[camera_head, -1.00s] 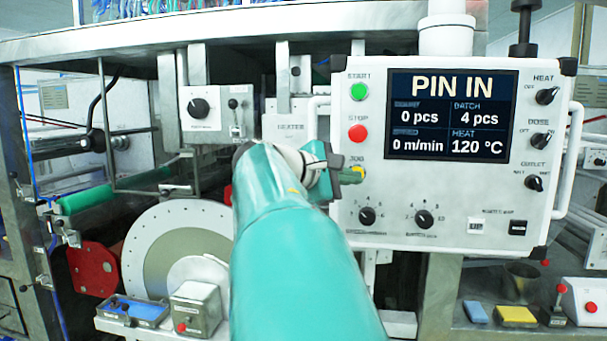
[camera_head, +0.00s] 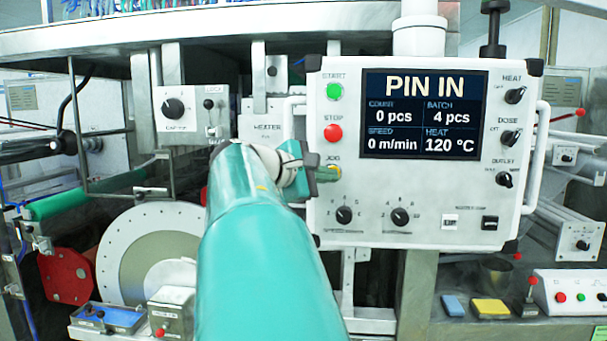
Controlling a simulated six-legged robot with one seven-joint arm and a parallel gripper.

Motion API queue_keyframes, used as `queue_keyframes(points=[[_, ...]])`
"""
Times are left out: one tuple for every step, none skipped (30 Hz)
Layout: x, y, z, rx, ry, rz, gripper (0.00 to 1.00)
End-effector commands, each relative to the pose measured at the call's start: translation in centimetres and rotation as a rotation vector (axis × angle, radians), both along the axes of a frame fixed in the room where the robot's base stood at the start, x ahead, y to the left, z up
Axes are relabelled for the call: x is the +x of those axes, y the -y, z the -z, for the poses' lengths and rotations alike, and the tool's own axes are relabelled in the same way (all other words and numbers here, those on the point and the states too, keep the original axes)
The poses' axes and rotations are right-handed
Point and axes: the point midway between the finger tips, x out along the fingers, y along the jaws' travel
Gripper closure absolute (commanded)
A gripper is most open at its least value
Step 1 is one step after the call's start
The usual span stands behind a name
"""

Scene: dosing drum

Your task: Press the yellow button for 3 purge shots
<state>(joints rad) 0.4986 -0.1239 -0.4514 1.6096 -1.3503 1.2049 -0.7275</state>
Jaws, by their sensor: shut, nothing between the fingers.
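The white control panel (camera_head: 375,185) faces me, with its screen (camera_head: 424,114) reading PIN IN, 0 pcs, batch 4 pcs, 0 m/min and 120 °C. A yellow button (camera_head: 336,168) sits under the JOG label, below the red STOP button (camera_head: 333,133) and green START button (camera_head: 334,91). My gripper (camera_head: 328,174) is shut and empty, its tips in front of the yellow button and hiding most of it. I cannot tell whether they touch or press it.
Knobs (camera_head: 400,217) line the panel's lower part, with more on its right side. A smaller box with a knob (camera_head: 174,106) hangs to the left, above a round disc (camera_head: 120,255). A yellow block (camera_head: 490,308) lies on the lower right shelf.

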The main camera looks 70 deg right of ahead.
Motion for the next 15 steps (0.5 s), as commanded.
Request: queue_keyframes(points=[[0.00, 0.06, 0.00, 0.000, 0.000, 0.000, 1.00], [0.00, 0.09, 0.00, 0.000, 0.000, 0.000, 1.00], [0.00, 0.13, 0.00, 0.000, 0.000, 0.000, 1.00], [0.02, 0.17, 0.00, 0.000, 0.000, 0.000, 1.00], [0.02, 0.20, -0.01, 0.000, 0.000, 0.000, 1.00], [0.02, 0.24, 0.00, 0.000, 0.000, 0.000, 1.00], [0.03, 0.27, 0.00, 0.000, 0.000, 0.000, 1.00], [0.04, 0.31, 0.00, 0.000, 0.000, 0.000, 1.00], [0.05, 0.35, 0.00, 0.000, 0.000, 0.000, 1.00], [0.05, 0.38, 0.01, 0.000, 0.000, 0.000, 1.00], [0.07, 0.41, 0.01, 0.000, 0.000, 0.000, 1.00], [0.08, 0.47, 0.02, 0.000, 0.000, 0.000, 1.00], [0.09, 0.49, 0.02, 0.000, 0.000, 0.000, 1.00], [0.09, 0.53, 0.02, 0.000, 0.000, 0.000, 1.00], [0.10, 0.58, 0.02, 0.000, 0.000, 0.000, 1.00]])
